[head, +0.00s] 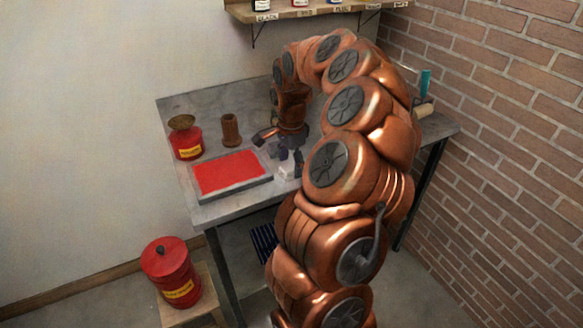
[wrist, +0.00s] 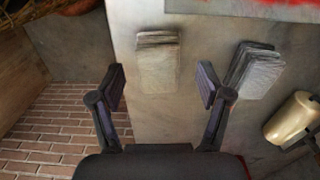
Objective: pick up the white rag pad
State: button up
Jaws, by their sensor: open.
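The white rag pad (head: 287,173) lies on the grey table near its front edge, beside the red ink slab. In the wrist view it shows as a pale folded stack (wrist: 158,62), ahead of my gripper (wrist: 160,88) and roughly between the lines of its two fingers. My gripper is open and empty, and the fingers do not touch the pad. In the head view my gripper (head: 293,153) is above the table by the pad, partly hidden by my arm. A second, greyer pad (wrist: 255,70) lies to the right in the wrist view, close beyond the right finger.
The slab's red surface (head: 230,172) lies left of the pad. A labelled red tin (head: 187,142) and a brown cylinder (head: 231,130) stand farther back. A red can (head: 171,270) stands on a low stool.

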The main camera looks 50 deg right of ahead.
jog(key=shift+f, duration=0.8)
jog(key=c, duration=1.2)
